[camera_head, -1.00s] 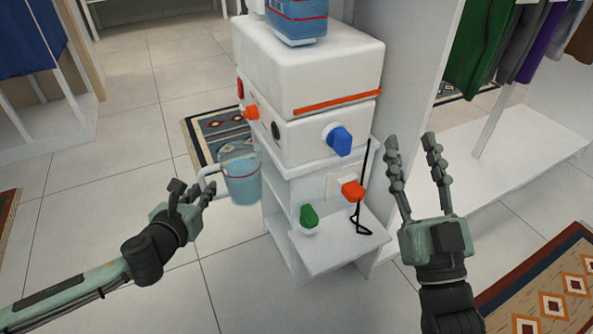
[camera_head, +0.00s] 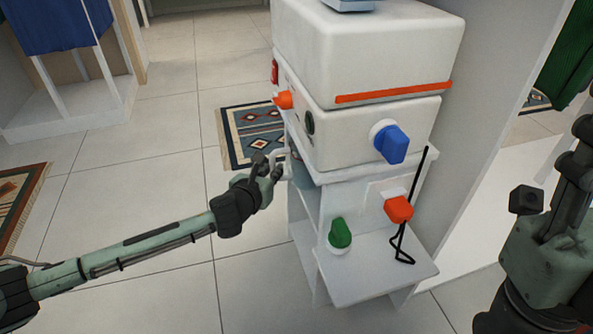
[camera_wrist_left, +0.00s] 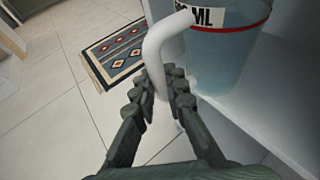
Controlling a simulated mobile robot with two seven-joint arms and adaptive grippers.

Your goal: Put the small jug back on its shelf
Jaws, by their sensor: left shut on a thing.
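The small jug (camera_wrist_left: 230,45) shows at the top right of the left wrist view: see-through blue, with a white handle, a red line and black lettering. My left gripper (camera_wrist_left: 168,88) is shut on its white handle (camera_wrist_left: 155,60). In the head view the left gripper (camera_head: 272,168) is at the left side of the white shelf unit (camera_head: 367,272), and the jug's body is mostly hidden there. In the wrist view the jug is beside or over a white shelf surface (camera_wrist_left: 255,115); I cannot tell if it touches. My right gripper (camera_head: 548,215) is partly cut off at the right edge.
The unit has a blue knob (camera_head: 390,143), an orange-red knob (camera_head: 398,209) and a green knob (camera_head: 340,233). A black bent rod (camera_head: 402,247) stands by its lower ledge. A patterned rug (camera_head: 240,135) lies behind.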

